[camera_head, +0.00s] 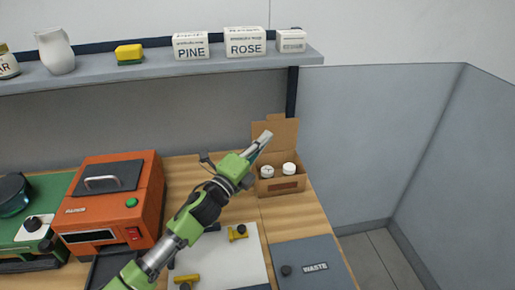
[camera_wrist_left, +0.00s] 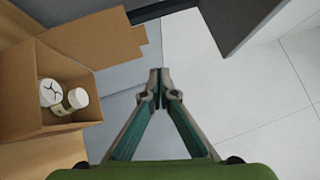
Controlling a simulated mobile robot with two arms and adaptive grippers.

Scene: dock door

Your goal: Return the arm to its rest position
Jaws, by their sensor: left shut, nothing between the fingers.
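My left arm (camera_head: 208,203), green and black, reaches from the bottom left up over the wooden bench. Its gripper (camera_head: 266,136) is shut and empty, in front of the open cardboard box in the head view. In the left wrist view the fingertips of the gripper (camera_wrist_left: 159,72) meet, with nothing between them. The cardboard box (camera_head: 281,186) holds two white-capped containers; it also shows at the left of the left wrist view (camera_wrist_left: 22,95). My right gripper is in neither view.
An orange machine (camera_head: 148,205) stands left of the arm. A shelf (camera_head: 150,68) with soap boxes runs above. Grey floor is clear at the right.

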